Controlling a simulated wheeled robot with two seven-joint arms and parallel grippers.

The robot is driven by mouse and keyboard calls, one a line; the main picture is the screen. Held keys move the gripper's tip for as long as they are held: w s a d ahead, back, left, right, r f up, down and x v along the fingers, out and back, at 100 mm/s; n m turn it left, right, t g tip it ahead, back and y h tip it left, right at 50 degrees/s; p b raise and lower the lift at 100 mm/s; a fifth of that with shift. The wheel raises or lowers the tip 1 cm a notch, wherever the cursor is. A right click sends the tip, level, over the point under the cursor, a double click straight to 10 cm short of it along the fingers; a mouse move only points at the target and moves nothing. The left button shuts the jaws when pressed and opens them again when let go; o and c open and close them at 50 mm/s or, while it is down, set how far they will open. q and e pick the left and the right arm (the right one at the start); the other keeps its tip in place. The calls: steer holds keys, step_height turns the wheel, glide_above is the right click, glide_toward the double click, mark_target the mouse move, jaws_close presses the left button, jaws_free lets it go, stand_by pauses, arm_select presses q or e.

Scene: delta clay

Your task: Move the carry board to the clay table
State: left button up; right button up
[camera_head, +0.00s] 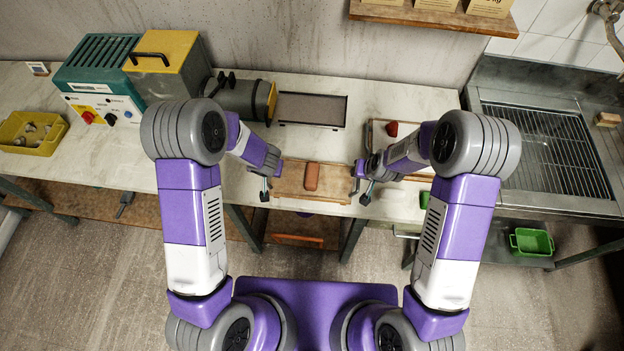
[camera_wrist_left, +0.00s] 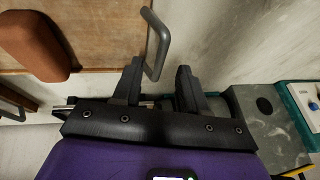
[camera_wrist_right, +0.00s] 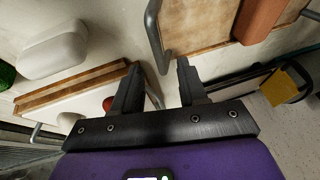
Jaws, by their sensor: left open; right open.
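The carry board (camera_head: 290,186) is a flat wooden board with a grey metal handle at each end. It lies at the front edge of the pale worktop (camera_head: 395,97) and bears a reddish-brown clay block (camera_head: 312,177). My left gripper (camera_head: 265,187) is open at the board's left end; in the left wrist view its fingertips (camera_wrist_left: 158,72) are by one handle (camera_wrist_left: 165,40). My right gripper (camera_head: 362,190) is open at the right end; in the right wrist view the other handle (camera_wrist_right: 153,35) reaches between its fingertips (camera_wrist_right: 158,67). I cannot tell which surface is the clay table.
A green and yellow machine (camera_head: 105,75) and a yellow tray (camera_head: 32,133) stand on the left. A dark flat panel (camera_head: 312,108) lies behind the board. A sink with a wire rack (camera_head: 545,145) is on the right. A white rounded block (camera_wrist_right: 52,50) lies near my right gripper.

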arm_select(q)
steer(key=x, duration=0.5)
arm_select(e)
steer(key=x, duration=0.5)
arm_select(q)
jaws_close()
arm_select(e)
jaws_close()
